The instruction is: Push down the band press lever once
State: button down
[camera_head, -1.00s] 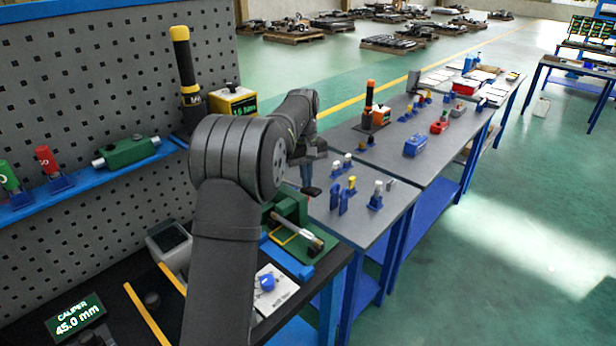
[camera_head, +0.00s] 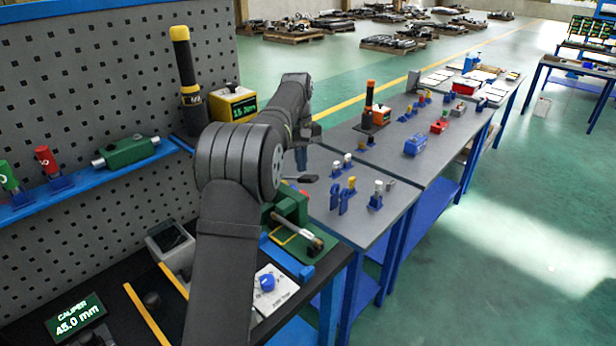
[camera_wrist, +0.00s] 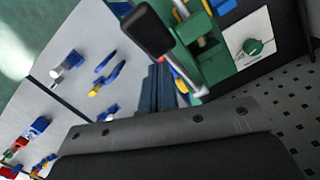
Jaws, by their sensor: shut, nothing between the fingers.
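The green band press (camera_head: 290,208) stands on the near bench, partly behind my arm in the head view. It also shows at the top of the wrist view (camera_wrist: 212,62). Its lever has a black grip (camera_head: 308,178) with a silver rod; in the wrist view the black grip (camera_wrist: 148,30) looms large, with the rod running down to the press.
A white card with a blue knob (camera_head: 267,282) lies before the press. A grey table (camera_head: 400,160) with small blue stands and tools lies beyond, to the right. A yellow display box (camera_head: 233,104) and a pegboard wall are at left.

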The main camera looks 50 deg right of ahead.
notch_tip(320, 180, up, 10)
jog(key=w, duration=0.1)
jog(key=shift+d, duration=0.15)
jog(key=shift+f, duration=0.1)
dwell(0.7)
jog(key=s+f, duration=0.1)
jog(key=f, duration=0.1)
jog(key=s+a+f, duration=0.1)
jog(key=f, duration=0.1)
jog(key=s+f, duration=0.1)
jog(key=f, duration=0.1)
jog(key=shift+s+a+f, duration=0.15)
jog(key=shift+s+f, duration=0.05)
jog(key=shift+s, duration=0.15)
jog(key=shift+r, duration=0.3)
jog(key=shift+w+r, duration=0.15)
jog(key=shift+r, duration=1.35)
jog(key=shift+f, duration=0.1)
